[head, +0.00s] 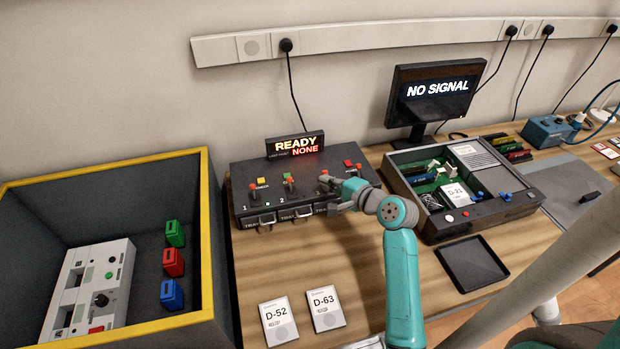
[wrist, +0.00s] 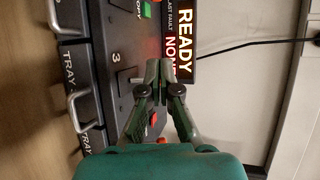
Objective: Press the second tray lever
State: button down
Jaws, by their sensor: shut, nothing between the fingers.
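The black tray unit (head: 275,202) has a row of red-tipped levers on its sloped top. The second lever (head: 288,184) from the left stands upright beside a green button, clear of my gripper. The first lever (head: 253,190) is to its left. My gripper (head: 328,182) is over the unit's right half, right of the second lever, and partly hides the third position. In the wrist view, my gripper (wrist: 169,70) is shut and empty beside the panel marked 3. I cannot tell whether it touches anything. The second lever is not clearly visible there.
A display (head: 295,144) reading READY and NONE stands behind the unit. A yellow-rimmed bin (head: 205,235) is at left. An open device (head: 480,205) and a black tray (head: 472,263) are at right. Cards (head: 278,322) lie in front.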

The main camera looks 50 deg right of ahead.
aim_at(304, 181)
jog(key=x, duration=0.9)
jog(key=shift+w+a, duration=0.2)
jog(key=shift+a, duration=0.1)
jog(key=shift+s+a+r, duration=0.15)
jog(key=shift+a, duration=0.4)
jog(key=shift+s+a+r, duration=0.1)
jog(key=shift+s+a, duration=0.05)
jog(key=shift+a, duration=0.35)
jog(key=shift+s+a+r, duration=0.15)
jog(key=shift+a, duration=0.4)
jog(key=shift+s+a+n+t, duration=0.2)
jog(key=shift+s+n+t, duration=0.2)
jog(key=shift+t, duration=0.8)
jog(key=shift+h, duration=0.3)
jog(key=shift+s+a+r, duration=0.1)
jog(key=shift+s+a, duration=0.05)
jog(key=shift+s, duration=0.05)
jog(key=shift+s+a, duration=0.45)
jog(key=shift+s, duration=0.15)
jog(key=shift+d, duration=0.15)
